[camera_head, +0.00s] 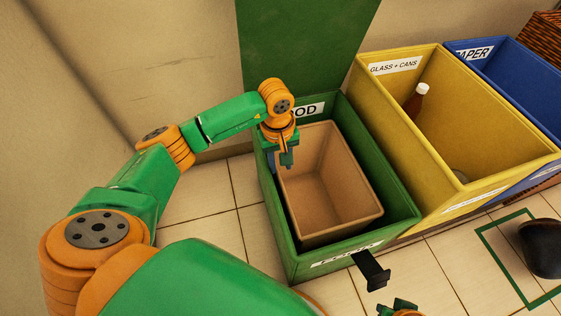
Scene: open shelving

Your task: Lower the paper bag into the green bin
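The brown paper bag (345,178) stands open-topped inside the green bin (277,222). Its rim sits close to the bin's rim, and its inside looks empty. The green bin carries a FOOD label, and its green lid stands raised behind it. My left gripper (286,160) points down at the bag's left rim, near the back corner. Its fingers are small and overlap the rim, so I cannot tell whether they grip it. The bag's underside is hidden by the bin. My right gripper's fingers do not show.
A yellow GLASS + CANS bin (440,165) with a brown bottle (417,98) inside stands right of the green bin. A blue PAPER bin (515,90) is beyond. A black pedal-like part (372,270) juts out in front. A dark rounded object (543,248) is at lower right.

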